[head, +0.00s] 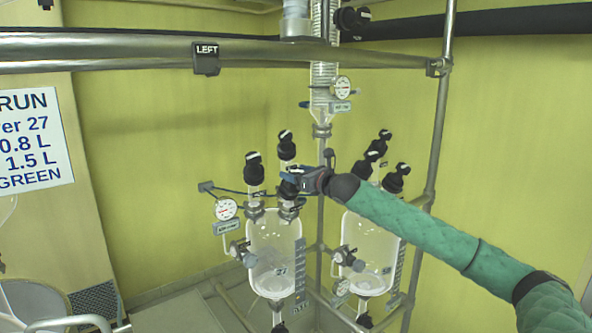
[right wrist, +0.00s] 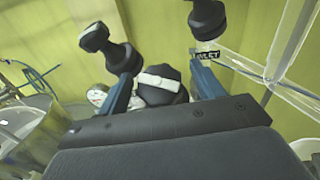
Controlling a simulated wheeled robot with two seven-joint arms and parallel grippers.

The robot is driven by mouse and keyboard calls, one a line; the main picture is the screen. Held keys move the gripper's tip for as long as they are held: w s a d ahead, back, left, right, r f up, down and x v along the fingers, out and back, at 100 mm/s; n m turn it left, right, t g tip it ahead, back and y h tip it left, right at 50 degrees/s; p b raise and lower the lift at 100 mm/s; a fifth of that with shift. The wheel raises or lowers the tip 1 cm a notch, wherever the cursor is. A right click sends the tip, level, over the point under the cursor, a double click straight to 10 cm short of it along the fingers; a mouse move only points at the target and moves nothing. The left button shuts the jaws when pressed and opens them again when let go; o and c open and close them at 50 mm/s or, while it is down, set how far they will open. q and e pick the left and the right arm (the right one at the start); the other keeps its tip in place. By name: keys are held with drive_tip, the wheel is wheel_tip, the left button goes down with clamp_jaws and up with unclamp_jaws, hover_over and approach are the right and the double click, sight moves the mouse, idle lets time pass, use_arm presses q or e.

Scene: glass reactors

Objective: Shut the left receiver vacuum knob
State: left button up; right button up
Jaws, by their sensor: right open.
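The left receiver (head: 274,245) is a clear glass vessel with several black knobs above it. Two stand free, one at its upper left (head: 254,168) and one farther back (head: 286,146). A third, front knob (head: 289,188) is partly hidden by my right gripper (head: 298,181). In the right wrist view, my right gripper (right wrist: 163,88) is open, with a black knob with a white bar (right wrist: 160,84) between its fingers. I cannot tell whether the fingers touch it. Which knob is the vacuum one is not legible in the head view. My left gripper is out of view.
The right receiver (head: 368,250) stands close by, with several black knobs above it. A round gauge (head: 226,209) is left of the left receiver. A metal rail with a LEFT tag (head: 206,58) crosses above. A glass column (head: 322,80) rises behind.

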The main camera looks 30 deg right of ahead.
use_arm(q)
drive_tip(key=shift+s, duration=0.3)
use_arm(e)
drive_tip(key=shift+w, duration=0.15)
drive_tip(key=shift+a, duration=0.1)
drive_tip(key=c, duration=1)
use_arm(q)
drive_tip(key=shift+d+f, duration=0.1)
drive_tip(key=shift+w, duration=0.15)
